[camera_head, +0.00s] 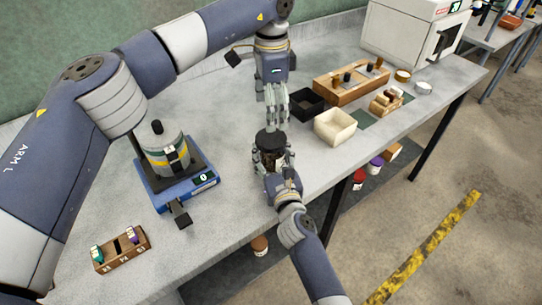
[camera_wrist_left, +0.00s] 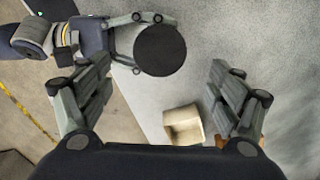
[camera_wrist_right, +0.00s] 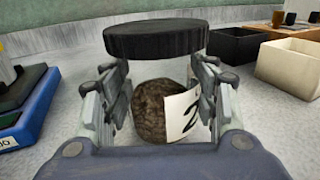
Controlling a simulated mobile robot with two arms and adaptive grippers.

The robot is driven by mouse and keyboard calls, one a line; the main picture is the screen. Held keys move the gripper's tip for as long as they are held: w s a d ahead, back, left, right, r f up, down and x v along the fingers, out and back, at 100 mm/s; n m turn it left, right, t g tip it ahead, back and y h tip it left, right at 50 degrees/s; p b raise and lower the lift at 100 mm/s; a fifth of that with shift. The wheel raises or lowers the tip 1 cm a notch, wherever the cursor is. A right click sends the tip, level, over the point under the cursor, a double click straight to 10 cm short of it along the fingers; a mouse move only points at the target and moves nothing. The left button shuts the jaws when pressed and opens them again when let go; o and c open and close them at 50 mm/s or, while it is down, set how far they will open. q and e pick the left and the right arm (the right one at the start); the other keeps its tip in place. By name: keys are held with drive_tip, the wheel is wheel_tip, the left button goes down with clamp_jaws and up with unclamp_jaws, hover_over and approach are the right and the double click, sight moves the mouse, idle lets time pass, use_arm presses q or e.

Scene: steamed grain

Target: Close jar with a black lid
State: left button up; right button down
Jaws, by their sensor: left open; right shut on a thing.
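The jar (camera_head: 268,158) stands upright on the bench, with brown grain and a white label marked 2 (camera_wrist_right: 180,117) in the right wrist view. My right gripper (camera_wrist_right: 160,95) is shut around its sides. The black lid (camera_wrist_right: 156,40) lies over the jar's mouth; whether it is fully seated I cannot tell. The lid is a dark disc (camera_wrist_left: 160,50) in the left wrist view. My left gripper (camera_head: 276,122) points down above the lid, open and empty, its fingers apart from it.
A black box (camera_head: 306,104) and a cream box (camera_head: 335,127) stand right of the jar, near a wooden block (camera_head: 350,88). A blue device (camera_head: 182,187) stands left. A small wooden rack (camera_head: 121,251) is at front left. Bare bench lies between device and jar.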

sight(271, 138)
use_arm(q)
drive_tip(key=shift+f, duration=4)
drive_tip(key=shift+c, duration=0.3)
